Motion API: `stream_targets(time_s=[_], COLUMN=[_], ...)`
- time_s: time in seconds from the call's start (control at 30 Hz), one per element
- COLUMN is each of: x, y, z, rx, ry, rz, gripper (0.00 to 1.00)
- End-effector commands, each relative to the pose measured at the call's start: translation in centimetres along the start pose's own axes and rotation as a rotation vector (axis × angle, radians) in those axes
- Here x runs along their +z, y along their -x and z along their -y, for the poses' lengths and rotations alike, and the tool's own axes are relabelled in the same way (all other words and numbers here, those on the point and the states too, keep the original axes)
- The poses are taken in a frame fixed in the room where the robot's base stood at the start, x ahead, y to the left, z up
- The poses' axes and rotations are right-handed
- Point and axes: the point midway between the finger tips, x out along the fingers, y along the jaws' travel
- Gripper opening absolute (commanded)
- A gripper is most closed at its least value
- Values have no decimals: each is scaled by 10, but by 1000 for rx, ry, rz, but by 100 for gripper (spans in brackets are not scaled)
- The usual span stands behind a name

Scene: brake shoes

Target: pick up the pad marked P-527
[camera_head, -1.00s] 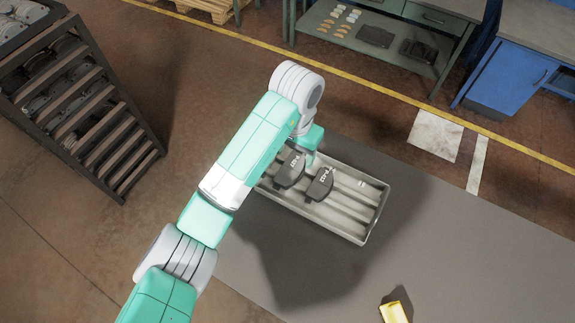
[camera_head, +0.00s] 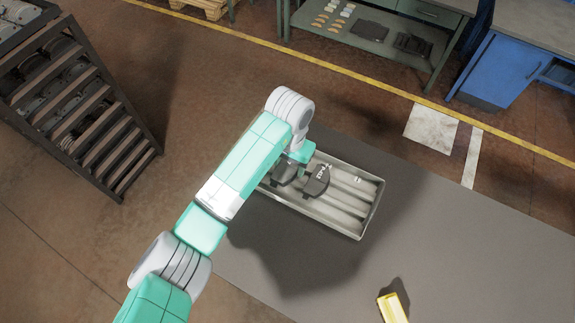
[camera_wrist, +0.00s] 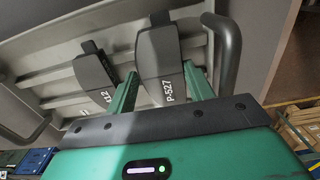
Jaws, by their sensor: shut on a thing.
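The dark pad marked P-527 (camera_wrist: 160,62) is in the wrist view, between the two green fingers of my gripper (camera_wrist: 160,92). My gripper is shut on it, and its white marking is readable. In the head view this pad (camera_head: 283,177) is at the left end of the tray, partly hidden by my gripper (camera_head: 296,160). A second dark pad (camera_wrist: 95,79) lies beside it, left of my left finger in the wrist view. Its marking ends in 12. In the head view this second pad (camera_head: 316,182) is to the right.
The grey ribbed tray (camera_head: 373,208) holds the pads; its right-hand grooves are empty. A tray handle (camera_wrist: 226,55) is close to the right finger in the wrist view. A yellow object (camera_head: 393,307) is on the grey table (camera_head: 440,255). A dark rack (camera_head: 100,120) stands at left.

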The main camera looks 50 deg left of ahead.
Motion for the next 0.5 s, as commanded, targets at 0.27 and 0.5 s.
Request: stream_targets(time_s=[0.27, 0.5], x=[-1, -1], y=[6, 36], z=[0, 0], rx=[0, 1], ry=[-1, -1], rz=[-1, -4], gripper=[16, 16])
